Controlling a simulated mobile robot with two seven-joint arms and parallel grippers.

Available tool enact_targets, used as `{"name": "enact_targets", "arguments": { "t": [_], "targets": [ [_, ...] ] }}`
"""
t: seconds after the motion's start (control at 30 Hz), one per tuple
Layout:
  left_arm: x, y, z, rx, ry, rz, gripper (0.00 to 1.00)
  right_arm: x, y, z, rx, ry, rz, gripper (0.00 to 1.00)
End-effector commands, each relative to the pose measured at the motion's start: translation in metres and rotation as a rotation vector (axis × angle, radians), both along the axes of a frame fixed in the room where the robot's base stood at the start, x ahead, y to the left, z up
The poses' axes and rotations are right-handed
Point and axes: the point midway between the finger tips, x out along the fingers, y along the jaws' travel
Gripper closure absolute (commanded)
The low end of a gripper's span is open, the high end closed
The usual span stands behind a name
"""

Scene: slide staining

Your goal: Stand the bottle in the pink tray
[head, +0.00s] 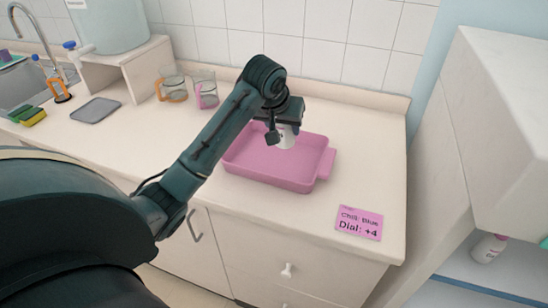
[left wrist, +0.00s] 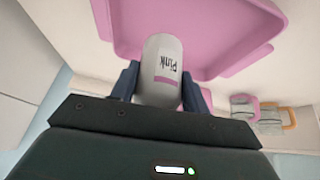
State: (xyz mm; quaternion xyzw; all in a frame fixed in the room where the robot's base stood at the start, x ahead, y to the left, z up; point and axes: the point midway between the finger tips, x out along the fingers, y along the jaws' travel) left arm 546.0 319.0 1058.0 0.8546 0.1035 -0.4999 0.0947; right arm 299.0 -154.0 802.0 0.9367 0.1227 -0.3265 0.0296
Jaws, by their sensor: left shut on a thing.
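The pink tray (head: 262,178) lies on the counter near its right part; it also shows in the left wrist view (left wrist: 135,32). My left gripper (head: 284,124) is over the tray, pointing down. It is shut on a white bottle (head: 285,139). In the left wrist view the bottle (left wrist: 160,62) carries the label "Pink" and a pink band, and it sits between the two dark fingers. The bottle is over the inside of the tray; I cannot tell whether its base touches the tray floor. My right gripper is not in view.
A pink card (head: 359,223) reading "Chill: Blue, Dial: +4" lies right of the tray. Two glass beakers, one with an orange handle (head: 172,86) and one with a pink handle (head: 205,92), stand behind left. A grey plate (head: 95,110) and a sink lie farther left. Another bottle (head: 488,248) stands at right.

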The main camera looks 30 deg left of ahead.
Motion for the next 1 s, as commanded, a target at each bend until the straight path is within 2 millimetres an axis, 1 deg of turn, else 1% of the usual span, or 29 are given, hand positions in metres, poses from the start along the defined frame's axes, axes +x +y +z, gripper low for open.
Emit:
{"name": "enact_targets", "arguments": {
  "t": [0.03, 0.1, 0.17, 0.23, 0.5, 0.67, 0.87, 1.0],
  "targets": [
    [0.011, 0.011, 0.005, 0.012, 0.003, 0.035, 0.89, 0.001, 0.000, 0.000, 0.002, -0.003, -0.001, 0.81],
    [0.021, 0.024, 0.008, 0.030, 0.011, 0.073, 0.89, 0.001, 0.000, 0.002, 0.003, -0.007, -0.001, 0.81],
    [0.026, 0.031, 0.010, 0.039, 0.018, 0.095, 0.89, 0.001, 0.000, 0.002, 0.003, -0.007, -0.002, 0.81],
    [0.029, 0.035, 0.006, 0.046, 0.025, 0.110, 0.89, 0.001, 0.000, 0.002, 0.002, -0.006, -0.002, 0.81],
    [0.029, 0.037, -0.041, 0.048, 0.028, 0.115, 0.89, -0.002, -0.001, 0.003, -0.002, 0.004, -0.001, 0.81],
    [0.029, 0.037, -0.056, 0.048, 0.026, 0.114, 0.89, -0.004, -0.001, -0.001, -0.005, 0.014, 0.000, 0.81],
    [0.029, 0.037, -0.083, 0.048, 0.027, 0.114, 0.89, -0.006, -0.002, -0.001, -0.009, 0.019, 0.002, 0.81],
    [0.029, 0.037, -0.089, 0.048, 0.022, 0.113, 0.89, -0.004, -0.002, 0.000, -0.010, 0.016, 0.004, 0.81]
  ]
}}
